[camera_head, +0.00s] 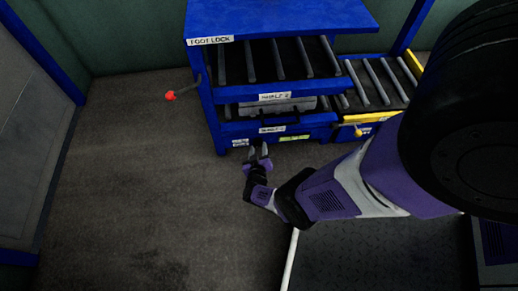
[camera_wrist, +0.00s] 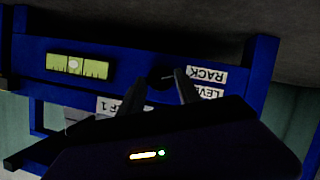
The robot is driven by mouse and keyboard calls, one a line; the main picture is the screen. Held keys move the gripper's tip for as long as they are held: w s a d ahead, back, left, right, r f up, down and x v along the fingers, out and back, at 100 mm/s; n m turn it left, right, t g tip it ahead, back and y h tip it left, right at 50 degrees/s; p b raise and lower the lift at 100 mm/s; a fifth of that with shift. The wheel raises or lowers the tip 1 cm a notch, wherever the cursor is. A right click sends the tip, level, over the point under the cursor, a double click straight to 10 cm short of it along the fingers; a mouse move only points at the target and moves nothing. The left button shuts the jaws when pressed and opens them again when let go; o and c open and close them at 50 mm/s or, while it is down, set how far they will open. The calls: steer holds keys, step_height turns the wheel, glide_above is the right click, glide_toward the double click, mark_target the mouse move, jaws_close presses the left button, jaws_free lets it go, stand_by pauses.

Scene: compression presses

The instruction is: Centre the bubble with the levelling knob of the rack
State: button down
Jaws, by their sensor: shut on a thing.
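The blue rack (camera_head: 215,115) stands at the back, and its lower front beam fills the upper part of the wrist view (camera_wrist: 130,58), where it shows upside down. The yellow-green level vial (camera_wrist: 95,69) is set in this beam; it also shows small in the head view (camera_head: 294,138). Its pale bubble (camera_wrist: 74,64) looks close to the vial's middle, slightly left in the wrist picture. The dark levelling knob (camera_wrist: 160,77) is beside the RACK LEVEL label. My gripper (camera_wrist: 161,79) is shut on it, also seen low at the rack front in the head view (camera_head: 258,150); the fingers partly hide the knob.
A red-ended lever (camera_head: 171,96) sticks out left of the rack. Roller shelves hold a grey case (camera_head: 285,106). A yellow-edged roller unit (camera_head: 352,119) with a yellow knob (camera_head: 358,132) adjoins at right. The floor (camera_head: 150,190) to the left is clear.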

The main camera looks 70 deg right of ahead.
steer(key=shift+w+f+n+g+h+b, duration=0.1)
steer(key=shift+n+g+h+b, duration=0.2)
steer(key=shift+n+g+b, duration=0.35)
steer(key=shift+n, duration=0.25)
steer(key=c, duration=0.8)
jaws_free()
steer(key=shift+c, duration=0.2)
steer(key=p+v, duration=0.4)
steer(key=v, duration=0.4)
steer(key=shift+f, duration=0.1)
